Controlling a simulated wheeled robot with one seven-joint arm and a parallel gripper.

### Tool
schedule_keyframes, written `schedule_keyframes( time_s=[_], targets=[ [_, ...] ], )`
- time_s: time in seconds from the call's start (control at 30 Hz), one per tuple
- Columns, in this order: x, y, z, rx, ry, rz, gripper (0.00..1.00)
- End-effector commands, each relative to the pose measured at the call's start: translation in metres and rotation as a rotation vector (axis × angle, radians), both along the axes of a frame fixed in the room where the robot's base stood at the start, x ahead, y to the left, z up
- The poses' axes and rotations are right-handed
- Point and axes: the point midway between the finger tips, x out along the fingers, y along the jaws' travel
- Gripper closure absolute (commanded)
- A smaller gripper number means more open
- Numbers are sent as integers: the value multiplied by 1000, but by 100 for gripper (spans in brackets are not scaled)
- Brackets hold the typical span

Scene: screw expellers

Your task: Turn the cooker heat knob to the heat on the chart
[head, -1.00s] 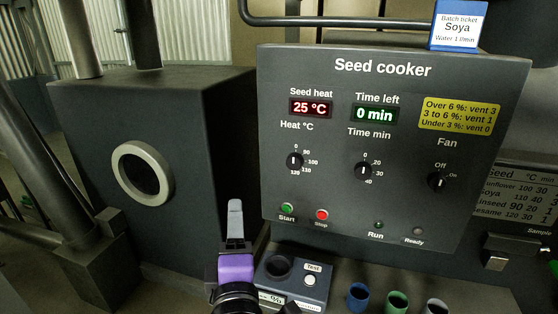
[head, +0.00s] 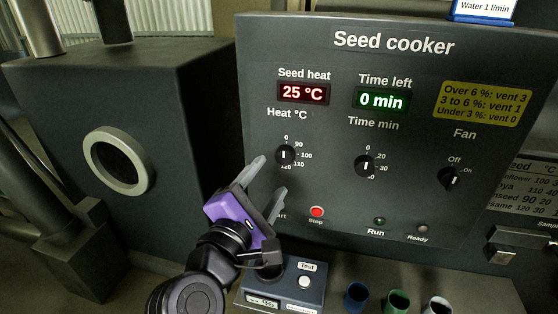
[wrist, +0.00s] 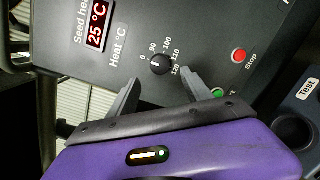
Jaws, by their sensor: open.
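The heat knob (head: 285,155) is a black dial with a white mark on the seed cooker panel (head: 330,215). Its mark points up, near 0 on its scale, which also carries 90, 100, 110 and 120. My purple gripper (head: 271,176) is open and empty in front of the panel, just below and left of the knob. In the wrist view the knob (wrist: 161,65) lies ahead, between the lines of the two open fingers (wrist: 160,82), apart from them. The seed heat display reads 25 °C. The chart (head: 522,190) is at right, its left edge cut by the panel; the soya row reads 110 40.
The time knob (head: 366,166) and fan knob (head: 452,179) are to the right. The red stop button (head: 316,211) is near the fingers; the green start button (wrist: 218,93) shows in the wrist view. A test box (head: 290,285) and several cups stand below.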

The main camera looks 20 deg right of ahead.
Motion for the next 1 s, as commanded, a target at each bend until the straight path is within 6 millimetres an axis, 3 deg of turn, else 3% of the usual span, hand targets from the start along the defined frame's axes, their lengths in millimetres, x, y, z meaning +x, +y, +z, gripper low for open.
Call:
schedule_keyframes(
  time_s=[0.4, 0.8, 0.83, 1.0],
  targets=[
    [44, -40, 1, 1, 0, -1, 42],
    [51, -46, 0, 3, -2, 2, 42],
    [51, -46, 0, 3, -2, 2, 44],
    [51, -46, 0, 3, -2, 2, 77]
  ],
)
